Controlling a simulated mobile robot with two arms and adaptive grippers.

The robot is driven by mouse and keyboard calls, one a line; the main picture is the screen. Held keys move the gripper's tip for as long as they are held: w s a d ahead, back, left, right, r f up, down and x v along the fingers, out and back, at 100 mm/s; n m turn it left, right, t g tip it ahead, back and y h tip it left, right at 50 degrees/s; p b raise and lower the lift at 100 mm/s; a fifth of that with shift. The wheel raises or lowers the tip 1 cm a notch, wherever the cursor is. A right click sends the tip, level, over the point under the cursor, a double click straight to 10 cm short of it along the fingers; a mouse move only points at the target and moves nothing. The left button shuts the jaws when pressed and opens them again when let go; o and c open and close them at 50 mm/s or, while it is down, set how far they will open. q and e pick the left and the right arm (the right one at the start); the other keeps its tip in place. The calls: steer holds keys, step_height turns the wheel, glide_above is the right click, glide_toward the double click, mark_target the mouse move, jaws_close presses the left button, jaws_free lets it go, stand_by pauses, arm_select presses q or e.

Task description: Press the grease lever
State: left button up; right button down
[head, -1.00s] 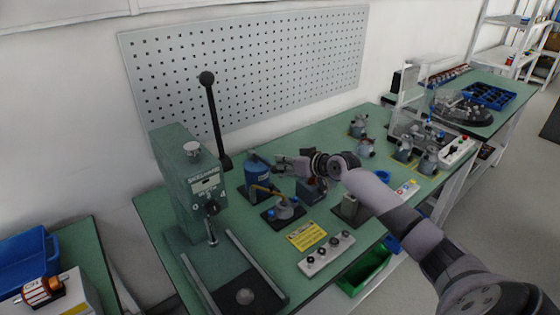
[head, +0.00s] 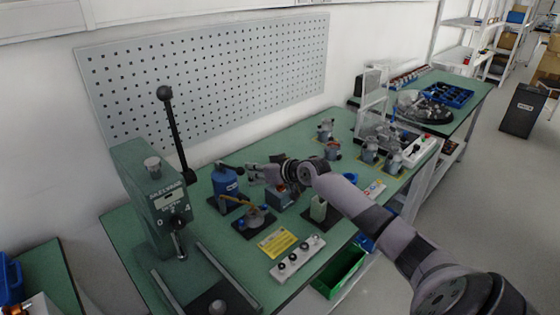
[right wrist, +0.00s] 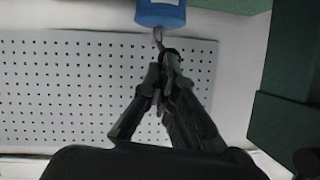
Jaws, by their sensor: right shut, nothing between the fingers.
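The grease dispenser is a blue cylinder (head: 225,182) on a dark base at the back of the green bench. A short dark lever (head: 231,168) sticks out near its top, toward my gripper. My right gripper (head: 250,172) is shut and empty, just right of the dispenser at about lever height. In the right wrist view the shut fingertips (right wrist: 164,62) lie just below the blue dispenser (right wrist: 160,14) and a thin metal part (right wrist: 158,36) on it. I cannot tell whether the fingers touch the lever. My left gripper is not in view.
A green press (head: 155,195) with a tall black-knobbed handle stands left of the dispenser. A small fixture (head: 255,215) stands in front, beside a yellow label (head: 277,243) and a button box (head: 297,258). Grey motor parts (head: 370,152) stand at right. A pegboard (head: 210,80) is behind.

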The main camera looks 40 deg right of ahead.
arm_select(q)
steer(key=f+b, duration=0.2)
steer(key=b, duration=0.1)
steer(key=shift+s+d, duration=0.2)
arm_select(e)
steer(key=v, duration=1)
steer(key=shift+s+r, duration=0.2)
steer(key=shift+r, duration=0.05)
steer(key=shift+d, duration=0.1)
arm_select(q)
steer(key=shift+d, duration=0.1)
arm_select(e)
steer(key=shift+r, duration=0.1)
